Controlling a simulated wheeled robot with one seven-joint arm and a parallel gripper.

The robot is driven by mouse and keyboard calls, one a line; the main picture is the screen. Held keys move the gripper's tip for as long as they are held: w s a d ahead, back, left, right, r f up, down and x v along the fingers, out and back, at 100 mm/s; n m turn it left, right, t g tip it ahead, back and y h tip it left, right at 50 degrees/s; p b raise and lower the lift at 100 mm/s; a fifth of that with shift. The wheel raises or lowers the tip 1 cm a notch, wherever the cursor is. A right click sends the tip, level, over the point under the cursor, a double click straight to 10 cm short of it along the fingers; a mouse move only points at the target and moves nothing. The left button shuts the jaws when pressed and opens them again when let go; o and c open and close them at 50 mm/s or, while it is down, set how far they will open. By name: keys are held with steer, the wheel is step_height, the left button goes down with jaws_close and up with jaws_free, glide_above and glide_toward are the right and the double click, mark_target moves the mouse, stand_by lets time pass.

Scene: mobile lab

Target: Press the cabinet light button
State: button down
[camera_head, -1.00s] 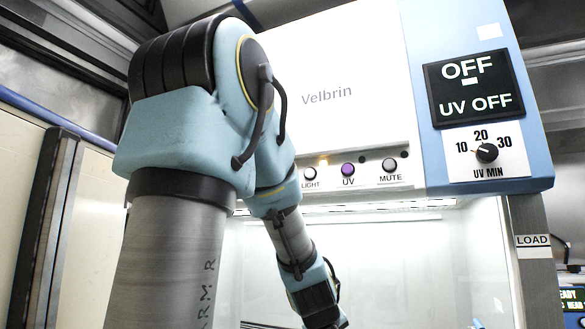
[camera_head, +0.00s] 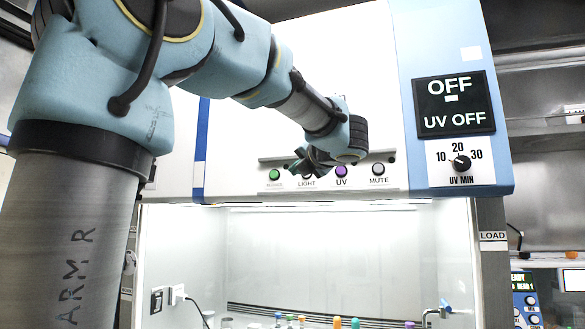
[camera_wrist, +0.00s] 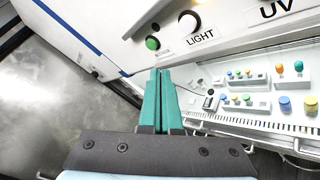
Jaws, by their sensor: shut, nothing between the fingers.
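The cabinet's LIGHT button (camera_wrist: 188,22) is a white round button in a black ring, above the word LIGHT in the wrist view. In the head view the LIGHT button (camera_head: 308,174) shows only partly, close under my gripper. My gripper (camera_wrist: 160,72) has two green fingers, shut together and empty. In the wrist view the fingertips lie below and left of the LIGHT button, with a visible gap in the picture. In the head view my gripper (camera_head: 297,166) is in front of the button strip; its depth from the panel is hard to tell.
A green button (camera_wrist: 153,43) sits left of LIGHT. The purple UV button (camera_head: 341,170) and MUTE button (camera_head: 378,169) sit to its right. A dial (camera_head: 461,163) and a display (camera_head: 454,104) reading OFF, UV OFF are farther right. Several coloured-cap vessels stand inside the lit cabinet.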

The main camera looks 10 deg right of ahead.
steer(key=s+n, duration=0.1)
steer(key=s+a+r+n+g+y, duration=0.1)
steer(key=shift+s+r+n, duration=0.1)
steer(key=shift+s+n, duration=0.15)
steer(key=shift+n, duration=0.05)
steer(key=w+d+p, duration=0.4)
steer(key=w, duration=0.3)
steer(key=shift+w, duration=0.4)
steer(key=shift+d, duration=0.15)
stand_by(1.8)
steer(key=shift+w+d, duration=0.15)
steer(key=shift+w, duration=0.2)
